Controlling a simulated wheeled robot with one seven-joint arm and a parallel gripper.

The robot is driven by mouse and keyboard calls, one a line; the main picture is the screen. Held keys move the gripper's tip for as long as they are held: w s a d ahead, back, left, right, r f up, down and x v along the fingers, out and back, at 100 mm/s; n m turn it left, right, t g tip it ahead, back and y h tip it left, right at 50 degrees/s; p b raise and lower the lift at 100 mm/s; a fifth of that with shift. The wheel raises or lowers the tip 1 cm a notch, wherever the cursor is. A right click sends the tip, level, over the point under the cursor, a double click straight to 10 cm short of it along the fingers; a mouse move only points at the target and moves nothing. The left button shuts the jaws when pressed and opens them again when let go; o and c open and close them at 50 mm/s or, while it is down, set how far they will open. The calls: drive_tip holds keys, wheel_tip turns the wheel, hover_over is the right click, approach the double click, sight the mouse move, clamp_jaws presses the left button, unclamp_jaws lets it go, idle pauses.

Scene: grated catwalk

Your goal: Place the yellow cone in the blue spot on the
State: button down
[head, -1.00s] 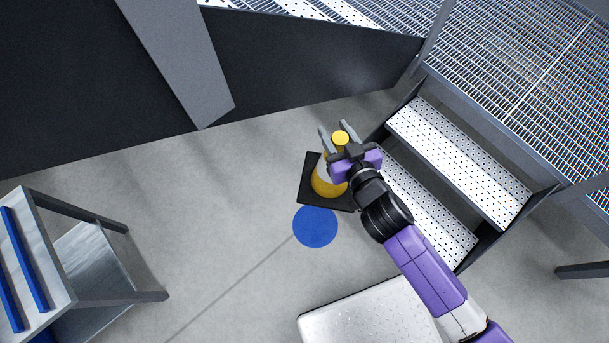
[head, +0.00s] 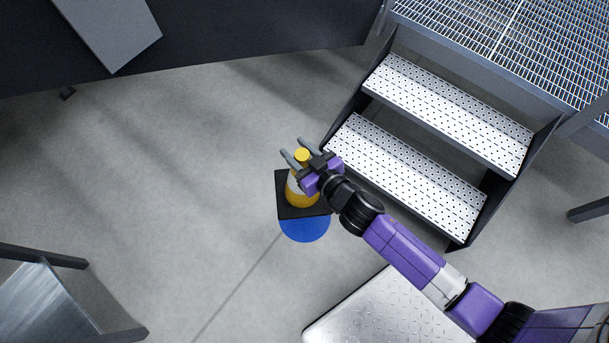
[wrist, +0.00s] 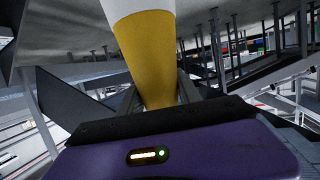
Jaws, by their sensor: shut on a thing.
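The yellow cone (head: 300,195) has a white band and a black square base (head: 289,206). My gripper (head: 297,157) is shut on the cone near its top, with the yellow tip showing between the fingers. In the wrist view the cone (wrist: 148,60) stands between the fingers, yellow with a white part. The blue spot (head: 306,231) is a flat disc on the grey floor. The cone's base covers the far part of the spot in the head view; I cannot tell whether the base touches the floor.
Metal steps (head: 410,175) with perforated treads stand close to the right of my gripper. A metal table (head: 45,305) is at the lower left. A dark wall (head: 240,35) runs along the back. The floor left of the cone is clear.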

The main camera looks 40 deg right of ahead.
sight(321, 212)
wheel_tip(321, 212, down, 29)
drive_tip(key=b, duration=1.9)
drive_tip(key=shift+s, duration=0.15)
drive_tip(key=shift+b, duration=0.3)
drive_tip(key=c, duration=0.8)
unclamp_jaws()
drive_tip(key=shift+f, duration=0.1)
drive_tip(key=shift+c, duration=0.2)
drive_tip(key=p+v, duration=0.4)
drive_tip(key=v, duration=0.8)
drive_tip(key=shift+d, duration=0.15)
